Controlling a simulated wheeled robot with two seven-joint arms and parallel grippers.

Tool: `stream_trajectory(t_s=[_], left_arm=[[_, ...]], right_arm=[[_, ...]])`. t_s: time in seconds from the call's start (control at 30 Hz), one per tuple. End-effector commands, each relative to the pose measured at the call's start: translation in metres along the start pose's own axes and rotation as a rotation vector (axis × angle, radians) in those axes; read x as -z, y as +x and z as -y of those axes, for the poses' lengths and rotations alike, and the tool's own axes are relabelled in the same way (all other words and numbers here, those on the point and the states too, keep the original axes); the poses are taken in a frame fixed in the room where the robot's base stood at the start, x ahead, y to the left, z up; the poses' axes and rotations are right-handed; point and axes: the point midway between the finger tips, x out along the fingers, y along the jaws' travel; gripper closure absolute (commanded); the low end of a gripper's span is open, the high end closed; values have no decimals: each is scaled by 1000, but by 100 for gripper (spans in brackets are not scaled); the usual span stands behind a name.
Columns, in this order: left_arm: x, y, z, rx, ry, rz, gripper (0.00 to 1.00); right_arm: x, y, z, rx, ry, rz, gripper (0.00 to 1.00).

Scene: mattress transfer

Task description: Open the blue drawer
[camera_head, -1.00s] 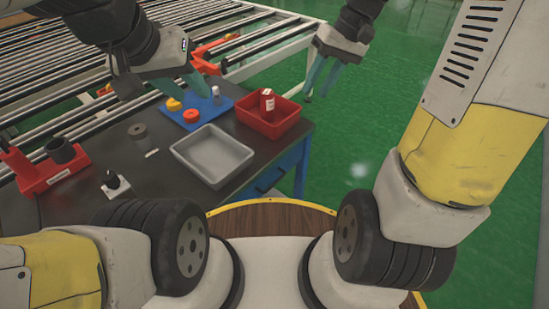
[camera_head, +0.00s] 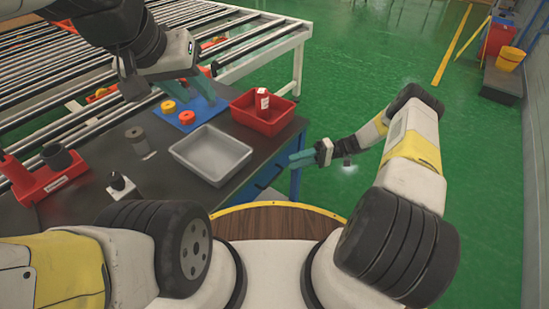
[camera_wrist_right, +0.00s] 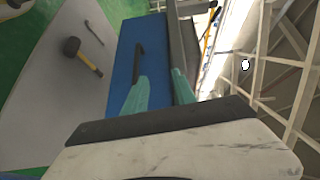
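The blue drawer (camera_head: 254,184) is in the side of the dark table, below the tabletop. In the right wrist view its blue front (camera_wrist_right: 122,65) shows a black bar handle (camera_wrist_right: 138,62). My right gripper (camera_head: 292,160) is level with the table's right corner, its teal fingers pointing left towards the drawer side. In the right wrist view its fingers (camera_wrist_right: 158,82) are apart with nothing between them. One finger lines up with the handle; I cannot tell whether it touches. My left gripper (camera_head: 188,84) is open above the far part of the table.
The tabletop (camera_head: 180,205) holds a grey tray (camera_head: 212,153), a red bin (camera_head: 264,124) with a bottle, and a blue board with small parts. A roller conveyor stands behind. A hammer (camera_wrist_right: 82,55) and a wrench lie on a grey surface.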

Motion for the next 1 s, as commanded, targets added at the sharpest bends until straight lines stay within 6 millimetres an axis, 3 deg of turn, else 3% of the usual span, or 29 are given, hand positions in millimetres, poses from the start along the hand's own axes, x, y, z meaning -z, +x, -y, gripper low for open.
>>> stream_trajectory(t_s=[0.03, 0.1, 0.33, 0.47, 0.8, 1.0], left_arm=[[0, 0, 0, 0, 0, 0, 64], [0, 0, 0, 0, 0, 0, 64], [0, 0, 0, 0, 0, 0, 64], [0, 0, 0, 0, 0, 0, 64], [0, 0, 0, 0, 0, 0, 64], [0, 0, 0, 0, 0, 0, 64]], right_arm=[[-5, 6, -17, 49, -6, -31, 67], [-10, 11, -33, 102, -22, -68, 67], [-20, 23, -60, 193, -54, -145, 67], [-20, 31, -60, 202, -59, -150, 67], [-13, 82, -49, 200, -56, -147, 67], [-11, 97, -47, 199, -56, -148, 67]])
